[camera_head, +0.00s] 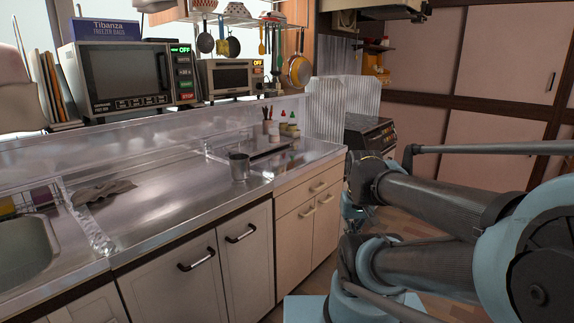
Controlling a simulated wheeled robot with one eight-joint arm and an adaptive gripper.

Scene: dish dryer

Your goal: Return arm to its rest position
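My arm, with blue joints and dark grey links, fills the right side of the head view. It is folded beside the counter, over the floor. Its links run from the large blue joint at the right edge towards the picture's middle. My gripper cannot be made out in this view. No object can be seen held by the arm.
The metal counter (160,215) carries a metal cup (239,166) near its front edge, a grey cloth (103,191) and a tray (250,147). A sink (25,250) is at left. A microwave (125,78) stands behind. Sliding doors (500,55) close the back right.

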